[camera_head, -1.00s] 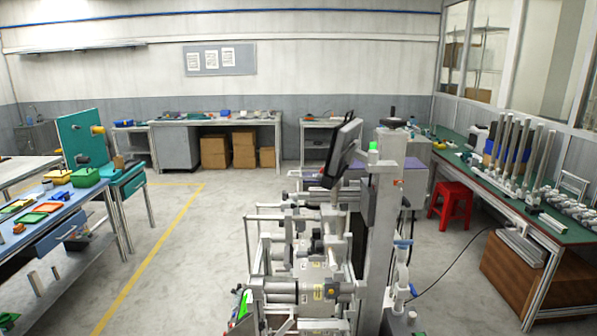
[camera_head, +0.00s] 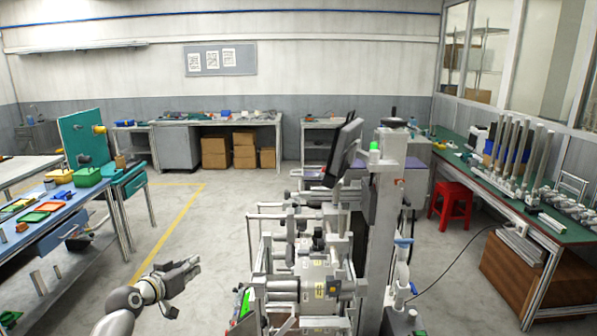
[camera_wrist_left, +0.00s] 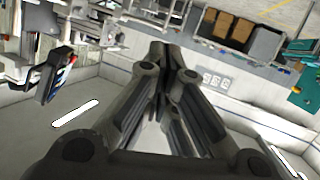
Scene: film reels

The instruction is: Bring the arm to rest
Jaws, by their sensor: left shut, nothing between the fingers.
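My left gripper (camera_head: 190,268) shows in the head view at the lower left of centre, with its arm coming in from the bottom. It is held in the air over the floor, left of the tall machine. Its fingers are together and hold nothing. In the left wrist view the dark fingers (camera_wrist_left: 165,70) come together in the middle, with nothing between them. My right gripper does not show.
The grey machine (camera_head: 315,265) with a screen (camera_head: 342,150) stands close to the right of my left gripper. A blue workbench (camera_head: 65,215) with coloured trays stands at the left. A red stool (camera_head: 450,200) and a green-topped bench (camera_head: 500,190) are at the right. The floor (camera_head: 190,225) between is clear.

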